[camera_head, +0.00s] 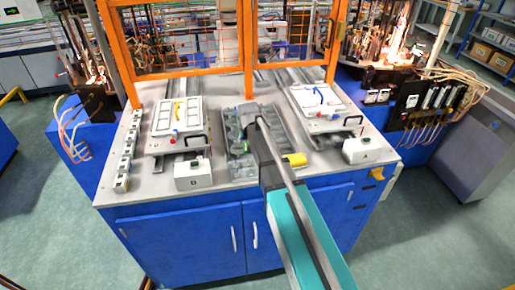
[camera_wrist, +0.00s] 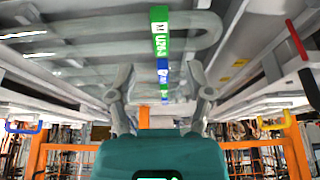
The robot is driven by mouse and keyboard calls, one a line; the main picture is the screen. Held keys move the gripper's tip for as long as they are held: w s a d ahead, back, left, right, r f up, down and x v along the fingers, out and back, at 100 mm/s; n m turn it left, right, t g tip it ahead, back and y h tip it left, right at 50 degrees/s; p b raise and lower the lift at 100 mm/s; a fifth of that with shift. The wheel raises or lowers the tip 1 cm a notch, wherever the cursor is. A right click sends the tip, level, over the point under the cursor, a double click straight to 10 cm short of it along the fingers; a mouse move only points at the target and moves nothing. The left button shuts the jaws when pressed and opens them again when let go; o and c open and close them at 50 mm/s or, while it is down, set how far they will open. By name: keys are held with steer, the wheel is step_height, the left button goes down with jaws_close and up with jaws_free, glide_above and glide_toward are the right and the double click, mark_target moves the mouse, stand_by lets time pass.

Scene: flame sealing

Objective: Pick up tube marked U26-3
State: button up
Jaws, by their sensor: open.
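A clear glass tube with bent ends (camera_wrist: 110,48) lies across the upper part of the wrist view. It carries a green label (camera_wrist: 160,35) with a white patch; the writing looks like U26-3 but is too small to be sure. Blue and green labels of other tubes (camera_wrist: 163,72) show beyond it, between my fingers. My gripper (camera_wrist: 161,88) is open, with its fingers apart and nothing visibly held. In the head view my gripper (camera_head: 250,113) is over the middle grey tray (camera_head: 278,147), and my arm hides much of that tray.
White fixtures stand left (camera_head: 178,122) and right (camera_head: 319,105) of the tray. White boxes B (camera_head: 193,175) and A (camera_head: 369,151) sit near the front edge, with a yellow piece (camera_head: 295,160) between them. An orange mesh fence (camera_head: 249,70) stands behind.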

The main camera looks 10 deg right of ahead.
mark_target(246, 144)
steer(key=shift+f, duration=0.1)
steer(key=b+x, duration=0.3)
steer(key=shift+s+f+b, duration=0.1)
steer(key=shift+f+b, duration=0.2)
steer(key=shift+b+x, duration=0.7)
steer(key=shift+x, duration=0.1)
steer(key=shift+r, duration=0.1)
jaws_close()
